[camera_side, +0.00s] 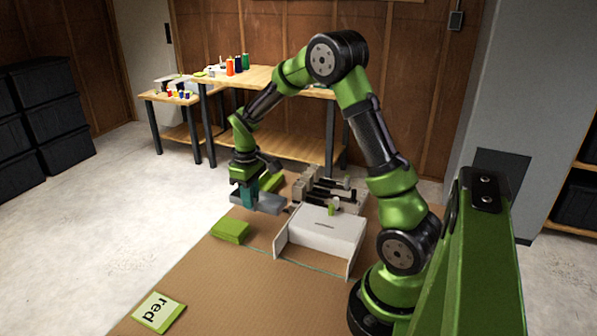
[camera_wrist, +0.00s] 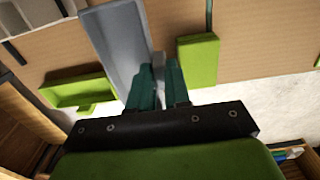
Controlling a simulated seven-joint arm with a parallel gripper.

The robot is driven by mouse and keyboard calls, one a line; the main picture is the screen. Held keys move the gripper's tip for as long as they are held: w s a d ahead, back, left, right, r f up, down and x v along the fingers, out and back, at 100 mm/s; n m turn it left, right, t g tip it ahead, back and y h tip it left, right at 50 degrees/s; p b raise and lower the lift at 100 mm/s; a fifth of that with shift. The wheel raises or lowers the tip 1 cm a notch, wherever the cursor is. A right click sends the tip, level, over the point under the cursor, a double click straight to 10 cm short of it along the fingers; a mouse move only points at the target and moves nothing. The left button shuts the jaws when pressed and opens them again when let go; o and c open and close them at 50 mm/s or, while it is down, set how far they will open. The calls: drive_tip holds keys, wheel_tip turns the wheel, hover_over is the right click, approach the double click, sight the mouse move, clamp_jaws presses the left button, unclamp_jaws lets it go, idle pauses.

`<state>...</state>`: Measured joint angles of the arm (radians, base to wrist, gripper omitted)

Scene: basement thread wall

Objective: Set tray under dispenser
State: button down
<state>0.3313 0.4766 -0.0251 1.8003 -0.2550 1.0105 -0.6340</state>
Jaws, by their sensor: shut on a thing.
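A grey tray (camera_side: 271,203) is in my gripper (camera_side: 250,194), near the far left part of the brown work surface. In the wrist view, the teal fingers of my gripper (camera_wrist: 162,75) close on the right wall of the long grey tray (camera_wrist: 122,45). I cannot tell whether the tray touches the surface. A white box with a dark slot (camera_side: 325,232) stands to the right of the tray and nearer the camera; it may be the dispenser. White side panels flank its front. The tray is apart from the box's front.
A green block (camera_side: 231,230) lies nearer the camera than the tray; a green open tray (camera_wrist: 80,91) lies beyond. Grey and black mechanisms (camera_side: 327,190) stand behind the white box. The surface between card and block is clear.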

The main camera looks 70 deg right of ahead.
drive_tip(key=shift+r, duration=0.1)
wheel_tip(320, 180, up, 7)
drive_tip(key=shift+f, duration=0.1)
drive_tip(key=d+m, duration=1.7)
drive_tip(key=m, duration=0.1)
drive_tip(key=shift+w+f, duration=0.15)
drive_tip(key=shift+f, duration=2)
drive_tip(key=shift+w+f, duration=0.15)
drive_tip(key=shift+f, duration=2)
drive_tip(key=shift+f, duration=0.15)
drive_tip(key=shift+f, duration=1.55)
